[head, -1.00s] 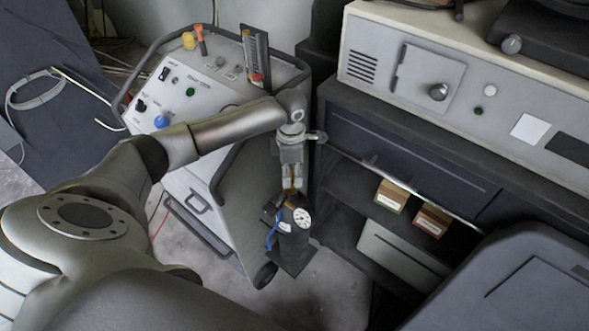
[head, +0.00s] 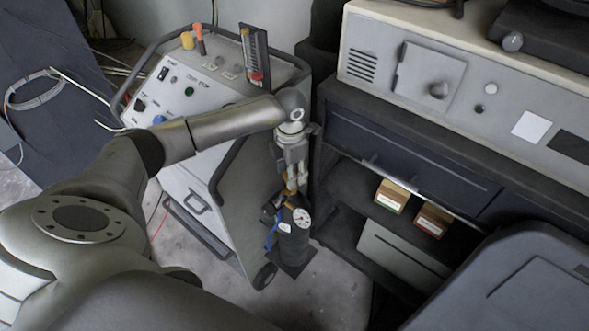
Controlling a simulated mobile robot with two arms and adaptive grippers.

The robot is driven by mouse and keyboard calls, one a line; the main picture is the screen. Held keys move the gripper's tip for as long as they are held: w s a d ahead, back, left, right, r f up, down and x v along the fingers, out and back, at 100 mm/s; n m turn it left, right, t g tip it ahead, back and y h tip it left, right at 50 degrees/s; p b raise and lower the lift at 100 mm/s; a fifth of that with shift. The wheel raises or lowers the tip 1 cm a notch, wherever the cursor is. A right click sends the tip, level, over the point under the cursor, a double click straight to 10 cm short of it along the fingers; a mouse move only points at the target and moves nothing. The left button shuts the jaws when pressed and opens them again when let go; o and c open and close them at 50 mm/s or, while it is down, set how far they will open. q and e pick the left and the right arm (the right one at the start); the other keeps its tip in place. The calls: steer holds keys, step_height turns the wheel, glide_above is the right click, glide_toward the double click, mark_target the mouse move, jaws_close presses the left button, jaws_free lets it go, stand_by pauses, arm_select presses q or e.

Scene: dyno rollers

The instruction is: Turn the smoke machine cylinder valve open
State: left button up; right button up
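The smoke machine cylinder (head: 294,240) is a small dark bottle standing upright on the floor beside the white machine. A round white gauge (head: 301,217) and a blue strap or hose (head: 272,234) show at its top. My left gripper (head: 291,184) points down over the cylinder's top, with its fingertips at the brass-coloured valve (head: 290,189). The fingers mostly hide the valve, so I cannot tell whether they are closed on it or only around it. My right gripper is not in view.
The white wheeled machine (head: 233,195) with its control panel (head: 184,92) stands left of the cylinder. A dark shelf bench with small boxes (head: 392,196) stands close on the right. Grey floor (head: 325,285) is clear in front of the cylinder.

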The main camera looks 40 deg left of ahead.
arm_select(q)
steer(key=o, duration=0.4)
steer(key=shift+w+a, duration=0.1)
steer(key=shift+w, duration=0.05)
steer(key=shift+o, duration=0.2)
steer(key=shift+r, duration=0.45)
step_height(320, 180, up, 11)
steer(key=shift+r, duration=0.15)
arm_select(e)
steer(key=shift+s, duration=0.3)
